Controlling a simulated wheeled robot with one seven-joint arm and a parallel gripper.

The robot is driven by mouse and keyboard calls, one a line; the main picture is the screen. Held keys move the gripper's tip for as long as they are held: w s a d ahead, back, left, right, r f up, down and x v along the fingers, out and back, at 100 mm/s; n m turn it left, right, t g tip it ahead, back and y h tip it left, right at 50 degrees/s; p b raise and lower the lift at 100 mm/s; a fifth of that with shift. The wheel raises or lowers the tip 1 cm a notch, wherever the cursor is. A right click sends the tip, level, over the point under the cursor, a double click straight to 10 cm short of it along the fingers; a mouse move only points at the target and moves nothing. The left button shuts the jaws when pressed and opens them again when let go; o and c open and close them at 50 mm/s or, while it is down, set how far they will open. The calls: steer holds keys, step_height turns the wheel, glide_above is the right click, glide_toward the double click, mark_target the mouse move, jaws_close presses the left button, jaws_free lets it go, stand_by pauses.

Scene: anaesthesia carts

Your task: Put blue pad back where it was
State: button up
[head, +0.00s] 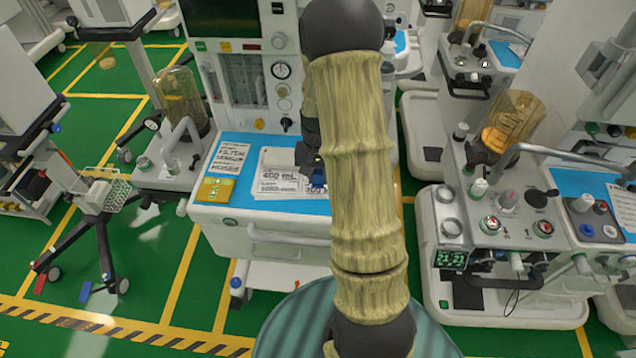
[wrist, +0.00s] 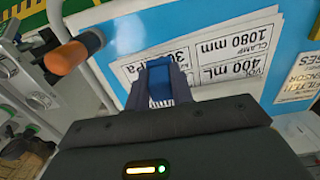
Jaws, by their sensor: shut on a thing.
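My gripper (head: 311,165) hangs over the blue worktop (head: 262,143) of the middle cart, partly hidden behind my arm. In the wrist view my gripper (wrist: 162,82) is shut on the blue pad (wrist: 160,84), a small blue piece between the dark fingers. A little of the pad also shows in the head view (head: 318,178). Behind it lies a printed sheet (wrist: 205,58) reading 400 mL and 1080 mm. I cannot tell whether the pad touches the sheet.
An orange-ended handle (wrist: 68,57) is left of my gripper in the wrist view. Another cart (head: 490,255) stands at right.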

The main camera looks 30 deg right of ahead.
mark_target(318, 182)
steer(key=shift+f, duration=1.8)
steer(key=shift+f, duration=0.1)
steer(key=o, duration=1)
steer(key=shift+c, duration=0.2)
step_height(318, 182, up, 12)
steer(key=shift+r+b, duration=0.1)
steer(key=shift+b, duration=0.35)
steer(key=shift+a, duration=0.1)
